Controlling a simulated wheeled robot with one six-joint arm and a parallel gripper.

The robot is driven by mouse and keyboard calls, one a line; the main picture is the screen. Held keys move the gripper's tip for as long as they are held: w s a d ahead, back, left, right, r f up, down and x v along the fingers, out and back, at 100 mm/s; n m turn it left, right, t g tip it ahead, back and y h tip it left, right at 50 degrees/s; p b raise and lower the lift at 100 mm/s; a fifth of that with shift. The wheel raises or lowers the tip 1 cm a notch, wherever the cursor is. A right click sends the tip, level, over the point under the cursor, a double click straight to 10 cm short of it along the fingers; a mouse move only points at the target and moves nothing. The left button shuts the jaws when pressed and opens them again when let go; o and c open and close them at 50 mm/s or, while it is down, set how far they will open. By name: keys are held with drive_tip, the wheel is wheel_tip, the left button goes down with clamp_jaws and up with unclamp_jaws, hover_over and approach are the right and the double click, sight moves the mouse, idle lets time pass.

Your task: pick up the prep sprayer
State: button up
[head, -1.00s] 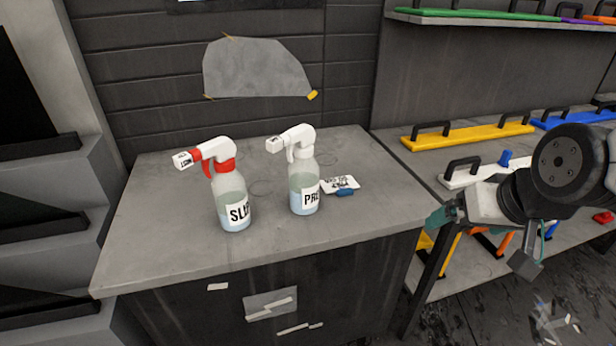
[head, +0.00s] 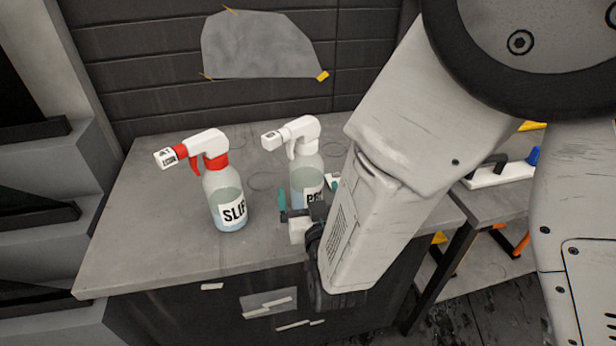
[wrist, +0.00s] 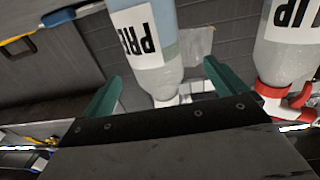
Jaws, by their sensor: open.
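The prep sprayer (head: 305,172), a clear bottle with an all-white trigger head and a label starting "PR", stands upright on the grey cabinet top. In the wrist view the prep sprayer (wrist: 148,45) appears upside down, between and beyond the two green fingers. My gripper (head: 300,200) is open in front of the bottle, its fingers spread to either side of it. It also shows in the wrist view (wrist: 160,92). I cannot tell whether a finger touches the bottle. My arm hides the area right of the bottle.
The red-and-white slip sprayer (head: 226,195) stands close left of the prep sprayer; it shows at the right of the wrist view (wrist: 288,50). The cabinet top (head: 130,235) is clear at left. A shelf with coloured tools (head: 500,172) is at right.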

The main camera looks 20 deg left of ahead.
sight(307, 172)
drive_tip(key=x, duration=0.7)
drive_tip(key=shift+w+d+r, duration=0.15)
drive_tip(key=shift+w+d, duration=0.1)
drive_tip(key=shift+w, duration=0.05)
drive_tip(key=c, duration=1.4)
drive_tip(key=shift+r, duration=0.1)
